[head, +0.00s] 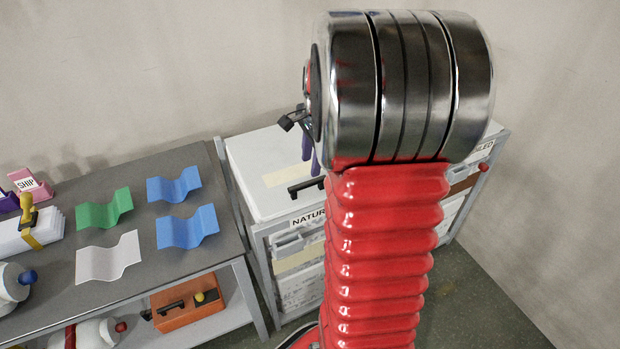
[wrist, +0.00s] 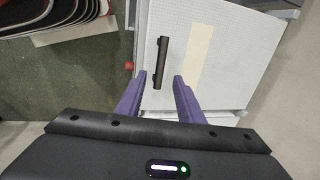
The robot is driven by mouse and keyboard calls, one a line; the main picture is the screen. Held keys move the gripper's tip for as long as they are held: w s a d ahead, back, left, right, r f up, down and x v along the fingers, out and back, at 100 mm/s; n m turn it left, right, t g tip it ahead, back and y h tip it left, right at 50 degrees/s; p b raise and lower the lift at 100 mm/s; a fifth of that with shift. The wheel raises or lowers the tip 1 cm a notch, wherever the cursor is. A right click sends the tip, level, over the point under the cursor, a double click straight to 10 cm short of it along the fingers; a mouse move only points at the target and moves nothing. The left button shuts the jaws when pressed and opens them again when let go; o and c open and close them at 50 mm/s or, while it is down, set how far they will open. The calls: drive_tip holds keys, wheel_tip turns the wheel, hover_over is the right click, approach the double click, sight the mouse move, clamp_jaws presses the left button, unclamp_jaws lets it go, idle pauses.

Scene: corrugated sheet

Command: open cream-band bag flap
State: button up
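The cream-band bag's white flap (head: 258,160) lies flat and closed on top of a grey frame with a "NATURAL" label. A pale cream stripe (head: 292,174) and a black bar handle (head: 305,187) are on it. In the wrist view the flap (wrist: 225,75) fills the middle, with the handle (wrist: 162,62) left of the cream stripe (wrist: 199,52). My gripper (wrist: 160,75) is open, its purple fingers pointing at the flap. The near end of the handle shows between the fingertips; I cannot tell if they touch it. In the head view my arm hides the flap's right part.
A second bag with a reddish band (head: 466,184) stands right, partly behind my arm. The grey table (head: 60,305) at left holds green, white and blue corrugated sheets. An orange box (head: 187,305) and a white bottle (head: 97,333) are on its lower shelf. Floor is clear at right.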

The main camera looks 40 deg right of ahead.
sight(308, 183)
drive_tip(key=f, duration=0.3)
drive_tip(key=w+f, duration=0.1)
drive_tip(key=f, duration=0.4)
drive_tip(key=shift+w+d+f, duration=0.25)
drive_tip(key=shift+w+f, duration=0.1)
drive_tip(key=shift+c, duration=0.4)
clamp_jaws()
